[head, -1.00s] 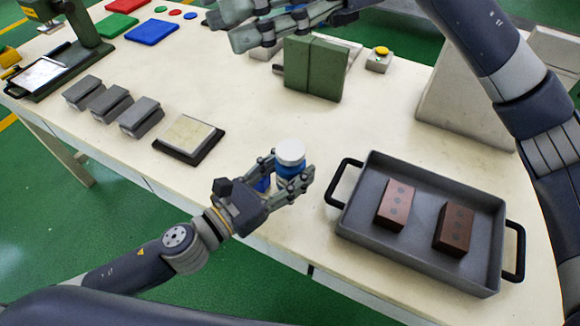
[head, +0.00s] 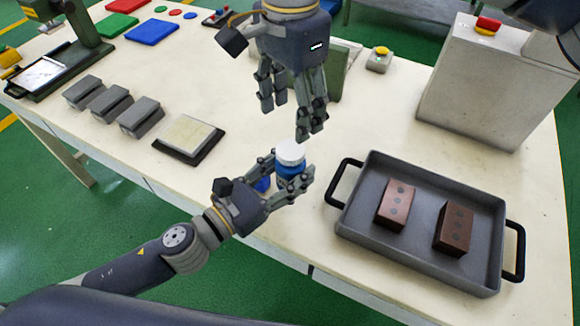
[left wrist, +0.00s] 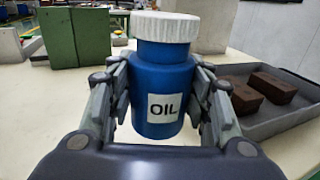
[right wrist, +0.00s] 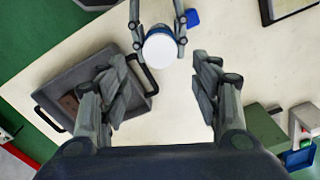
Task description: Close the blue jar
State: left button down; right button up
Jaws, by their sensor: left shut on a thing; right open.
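The blue jar (head: 290,171) is upright between the fingers of my left gripper (head: 292,174), which is shut on its sides. The left wrist view shows the jar (left wrist: 160,90) with an "OIL" label. A white ribbed lid (left wrist: 180,30) sits on top, with a strip of blue neck visible below it. I cannot tell how tightly the lid sits. My right gripper (head: 291,118) is open and empty, fingers pointing down, above and slightly behind the lid. In the right wrist view the lid (right wrist: 160,50) lies beyond and between the open fingers (right wrist: 158,88).
A grey tray (head: 352,236) with two brown blocks stands to the right. A small blue object (head: 262,184) lies beside my left gripper. A mould plate (head: 188,140) and grey blocks (head: 140,115) are to the left. A green block (head: 330,80) stands behind my right gripper.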

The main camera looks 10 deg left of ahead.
aim_at(291, 149)
jog(key=shift+f, duration=0.1)
jog(key=shift+f, duration=3.9)
jog(key=c, duration=1.1)
